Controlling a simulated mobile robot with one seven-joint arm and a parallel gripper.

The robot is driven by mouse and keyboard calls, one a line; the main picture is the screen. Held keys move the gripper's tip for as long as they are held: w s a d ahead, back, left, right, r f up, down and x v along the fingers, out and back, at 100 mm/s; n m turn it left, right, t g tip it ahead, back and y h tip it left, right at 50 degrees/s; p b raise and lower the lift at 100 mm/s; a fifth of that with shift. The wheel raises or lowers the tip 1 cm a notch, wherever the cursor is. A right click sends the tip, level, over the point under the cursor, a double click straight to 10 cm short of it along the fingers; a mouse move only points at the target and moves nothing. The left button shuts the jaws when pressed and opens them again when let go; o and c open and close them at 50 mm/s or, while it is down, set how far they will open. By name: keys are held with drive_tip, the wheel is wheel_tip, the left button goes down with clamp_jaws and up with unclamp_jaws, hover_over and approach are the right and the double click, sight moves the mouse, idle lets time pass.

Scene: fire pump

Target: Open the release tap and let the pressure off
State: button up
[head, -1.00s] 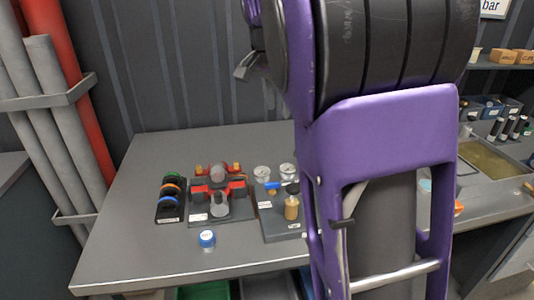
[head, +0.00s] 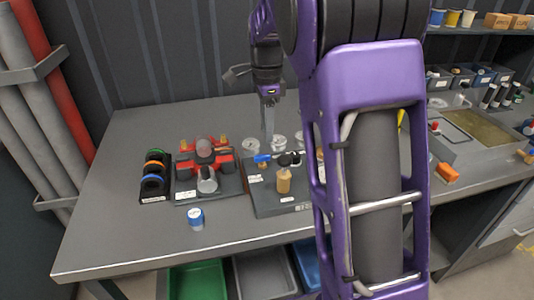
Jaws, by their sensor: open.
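A dark pump board (head: 266,203) lies on the grey bench, partly hidden at its right by my arm. On it are a small blue-handled tap (head: 262,159), a brass-coloured cylinder (head: 284,181) and a dark knob (head: 284,160). I cannot tell from labels which part is the release tap. Two round white-faced gauges (head: 251,146) (head: 279,143) stand at the board's back edge. My gripper (head: 268,134) points down behind the blue-handled tap, near the gauges, and appears apart from the tap. It is open and empty; the gap between its fingers is hard to see.
Left of the board stand a red clamp-like device (head: 207,158) on a dark base and a rack of coloured rings (head: 154,178). The bench's front left is clear. A sink (head: 480,137) is at right.

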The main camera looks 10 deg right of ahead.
sight(267, 155)
wheel_tip(267, 155, down, 8)
drive_tip(key=shift+r+b, duration=0.15)
drive_tip(key=shift+b, duration=0.35)
clamp_jaws()
